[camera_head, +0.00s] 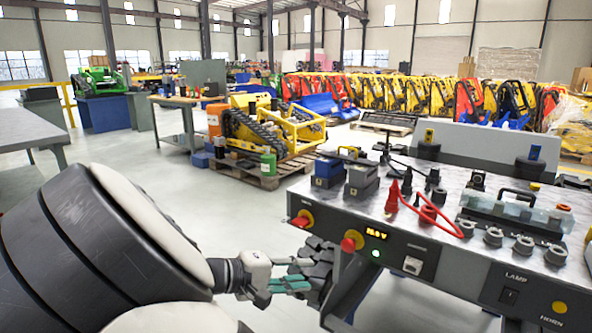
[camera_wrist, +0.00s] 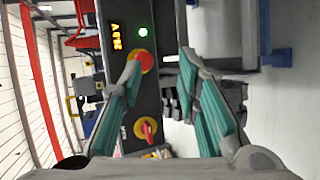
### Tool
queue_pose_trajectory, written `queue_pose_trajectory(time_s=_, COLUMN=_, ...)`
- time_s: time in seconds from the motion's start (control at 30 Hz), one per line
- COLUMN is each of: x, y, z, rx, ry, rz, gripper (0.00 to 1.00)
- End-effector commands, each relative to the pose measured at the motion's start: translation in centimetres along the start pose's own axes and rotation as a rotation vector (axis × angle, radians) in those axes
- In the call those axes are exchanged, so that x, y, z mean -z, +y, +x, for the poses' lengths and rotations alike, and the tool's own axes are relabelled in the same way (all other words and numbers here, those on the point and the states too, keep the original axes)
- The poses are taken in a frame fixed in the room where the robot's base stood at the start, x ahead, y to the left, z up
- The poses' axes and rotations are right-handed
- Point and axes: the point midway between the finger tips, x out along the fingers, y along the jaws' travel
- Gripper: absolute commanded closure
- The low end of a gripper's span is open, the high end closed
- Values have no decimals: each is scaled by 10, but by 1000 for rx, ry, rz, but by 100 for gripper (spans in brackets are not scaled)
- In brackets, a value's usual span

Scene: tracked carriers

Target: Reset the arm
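My gripper (camera_head: 308,274) is held low in front of the left end of a grey test bench (camera_head: 450,270). Its two teal-padded fingers are spread apart in the wrist view (camera_wrist: 160,62), with nothing held between them. The bench front carries a red knob on a yellow plate (camera_head: 303,218), a second red knob (camera_head: 352,241), a lit display (camera_head: 376,234) and a green light (camera_head: 376,253). In the wrist view the second red knob (camera_wrist: 146,62) appears beside the left fingertip; I cannot tell whether they touch.
On the bench top stand blue and grey blocks (camera_head: 328,172), red plugs with a red cable (camera_head: 393,197) and a clear-covered case (camera_head: 500,210). A yellow tracked carrier (camera_head: 275,130) sits on a pallet (camera_head: 262,176) behind. The floor left of the bench is open.

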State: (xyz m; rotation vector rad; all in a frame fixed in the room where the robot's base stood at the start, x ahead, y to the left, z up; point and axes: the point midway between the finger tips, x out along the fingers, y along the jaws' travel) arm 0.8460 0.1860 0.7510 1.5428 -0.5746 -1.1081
Motion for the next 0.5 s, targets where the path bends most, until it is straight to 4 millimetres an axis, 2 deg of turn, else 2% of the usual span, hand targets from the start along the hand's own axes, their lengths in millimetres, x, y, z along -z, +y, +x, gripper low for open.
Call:
queue_pose_trajectory(time_s=0.1, x=-38, y=23, z=27, rx=147, ry=-124, rz=28, gripper=70)
queue_pose_trajectory(time_s=0.2, x=-73, y=38, z=42, rx=274, ry=-214, rz=47, gripper=70)
queue_pose_trajectory(time_s=0.33, x=-118, y=56, z=53, rx=434, ry=-304, rz=77, gripper=70)
queue_pose_trajectory(time_s=0.5, x=-176, y=78, z=54, rx=633, ry=-381, rz=125, gripper=70)
